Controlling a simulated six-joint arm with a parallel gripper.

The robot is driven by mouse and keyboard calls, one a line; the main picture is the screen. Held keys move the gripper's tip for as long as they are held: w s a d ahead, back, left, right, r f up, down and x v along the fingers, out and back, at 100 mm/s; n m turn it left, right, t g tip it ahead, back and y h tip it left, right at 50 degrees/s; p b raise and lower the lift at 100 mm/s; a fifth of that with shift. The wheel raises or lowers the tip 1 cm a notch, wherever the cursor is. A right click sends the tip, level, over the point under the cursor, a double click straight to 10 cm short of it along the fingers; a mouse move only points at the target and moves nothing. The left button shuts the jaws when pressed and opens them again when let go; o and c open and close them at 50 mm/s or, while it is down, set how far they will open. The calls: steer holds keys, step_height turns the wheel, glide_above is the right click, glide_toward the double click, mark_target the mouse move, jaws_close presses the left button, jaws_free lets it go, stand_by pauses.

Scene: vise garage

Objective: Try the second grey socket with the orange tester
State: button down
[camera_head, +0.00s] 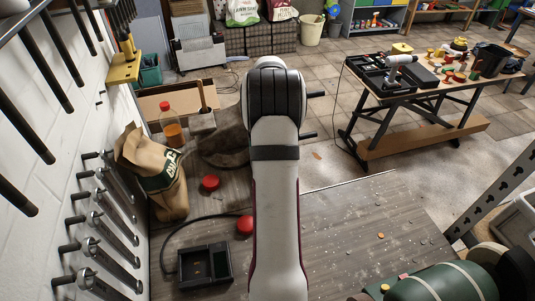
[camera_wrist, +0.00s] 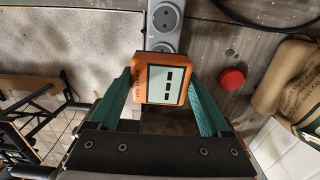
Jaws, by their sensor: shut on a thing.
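The orange tester (camera_wrist: 143,84) has a pale screen with several dark bars. My gripper (camera_wrist: 160,80) is shut on it, with a teal finger on each side. A grey socket strip (camera_wrist: 150,29) runs down from the top of the wrist view. One round grey socket (camera_wrist: 166,17) shows whole, and another (camera_wrist: 163,47) is partly covered by the tester's upper edge. The tester overlaps the strip in the picture; I cannot tell whether it touches a socket. Its prongs are hidden. In the head view my arm hides the strip, the tester and my fingers.
A red cap (camera_wrist: 232,79) lies right of the tester, and a paper bag (camera_wrist: 286,80) stands further right.

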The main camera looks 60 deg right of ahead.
steer(key=shift+f, duration=2.75)
steer(key=shift+f, duration=0.6)
jaws_free()
step_height(320, 180, up, 16)
steer(key=shift+f, duration=0.1)
